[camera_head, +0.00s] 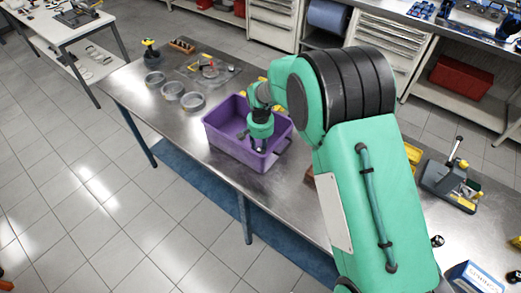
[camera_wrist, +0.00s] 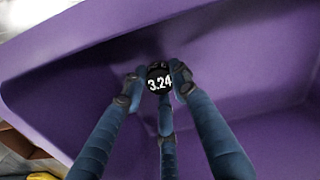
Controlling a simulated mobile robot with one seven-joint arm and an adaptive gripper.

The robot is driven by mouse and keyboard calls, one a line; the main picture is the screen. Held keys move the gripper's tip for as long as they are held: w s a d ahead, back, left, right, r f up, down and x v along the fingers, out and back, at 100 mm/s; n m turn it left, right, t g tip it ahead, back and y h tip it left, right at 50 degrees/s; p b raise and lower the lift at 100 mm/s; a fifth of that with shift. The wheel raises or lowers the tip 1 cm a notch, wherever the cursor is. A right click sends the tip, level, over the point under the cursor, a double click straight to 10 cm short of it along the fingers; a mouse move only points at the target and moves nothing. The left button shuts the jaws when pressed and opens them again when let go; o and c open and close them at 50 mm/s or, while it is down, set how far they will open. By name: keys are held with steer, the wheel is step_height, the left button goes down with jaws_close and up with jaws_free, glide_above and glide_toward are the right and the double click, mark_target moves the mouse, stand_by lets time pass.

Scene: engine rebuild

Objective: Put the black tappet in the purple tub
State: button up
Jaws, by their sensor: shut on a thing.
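The purple tub (camera_head: 228,147) stands on the metal bench. My gripper (camera_head: 258,150) reaches down into the tub from above. In the wrist view my gripper (camera_wrist: 157,83) has its blue-grey fingers closed around the black tappet (camera_wrist: 159,78). The tappet's round face shows the white marking "3.24". The purple walls of the tub (camera_wrist: 250,45) surround the fingers in the wrist view. The tappet cannot be made out clearly in the head view. I cannot tell whether it touches the tub floor.
Several round grey dishes (camera_head: 172,91) stand left of the tub on the bench (camera_head: 190,140). A clear tray with small parts (camera_head: 208,70) lies behind them. A grey fixture with a lever (camera_head: 452,185) and a blue box (camera_head: 473,278) stand at the right.

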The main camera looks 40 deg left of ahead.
steer(key=shift+f, duration=0.15)
steer(key=o, duration=1.1)
steer(key=shift+o, duration=0.2)
step_height(320, 180, up, 12)
steer(key=p, duration=0.1)
steer(key=shift+r, duration=0.2)
stand_by(0.6)
